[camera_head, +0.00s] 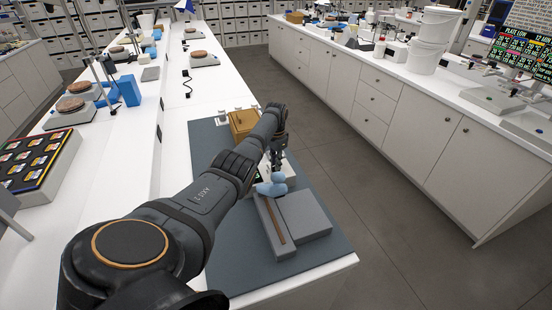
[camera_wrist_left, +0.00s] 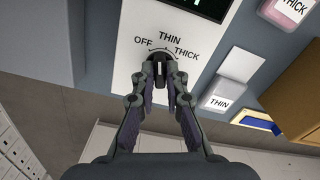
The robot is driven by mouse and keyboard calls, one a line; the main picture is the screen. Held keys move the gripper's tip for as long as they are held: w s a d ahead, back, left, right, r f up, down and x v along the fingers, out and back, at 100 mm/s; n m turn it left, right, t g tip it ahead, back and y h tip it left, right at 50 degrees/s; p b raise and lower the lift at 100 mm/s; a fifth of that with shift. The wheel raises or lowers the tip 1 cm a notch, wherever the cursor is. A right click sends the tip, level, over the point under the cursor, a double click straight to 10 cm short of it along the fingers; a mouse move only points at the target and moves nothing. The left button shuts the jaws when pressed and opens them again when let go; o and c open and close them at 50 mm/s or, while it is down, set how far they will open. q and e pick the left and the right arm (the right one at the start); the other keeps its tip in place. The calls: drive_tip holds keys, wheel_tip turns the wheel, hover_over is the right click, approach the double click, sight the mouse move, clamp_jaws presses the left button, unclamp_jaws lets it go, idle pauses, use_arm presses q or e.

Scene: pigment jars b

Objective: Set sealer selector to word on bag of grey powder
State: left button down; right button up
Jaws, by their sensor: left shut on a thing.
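The sealer (camera_head: 302,222) stands on the dark mat, a grey body with a brown strip. Its white panel (camera_wrist_left: 135,25) carries a round black selector (camera_wrist_left: 159,58) with the words OFF, THIN and THICK around it. The selector's pale mark looks upright, toward THIN at the top. My left gripper (camera_wrist_left: 160,77) is shut on the selector, one finger on each side; in the head view the gripper (camera_head: 277,163) is over the sealer's far end. A greyish bag (camera_wrist_left: 207,101) has a label reading THIN. A pink bag (camera_wrist_left: 272,14) has a label reading THICK. My right gripper is out of view.
A light blue object (camera_head: 270,189) lies by the panel. A tan wooden box (camera_head: 240,123) stands at the mat's far end and is close to the bags in the wrist view. The dark mat (camera_head: 207,145) is bare on its left side. The bench edge drops to the floor at right.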

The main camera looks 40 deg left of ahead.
use_arm(q)
drive_tip(key=shift+w+r+m, duration=0.1)
drive_tip(key=shift+r+m, duration=0.05)
drive_tip(key=shift+m, duration=1.45)
drive_tip(key=c, duration=1.4)
unclamp_jaws()
wheel_tip(320, 180, up, 12)
drive_tip(key=shift+f, duration=0.1)
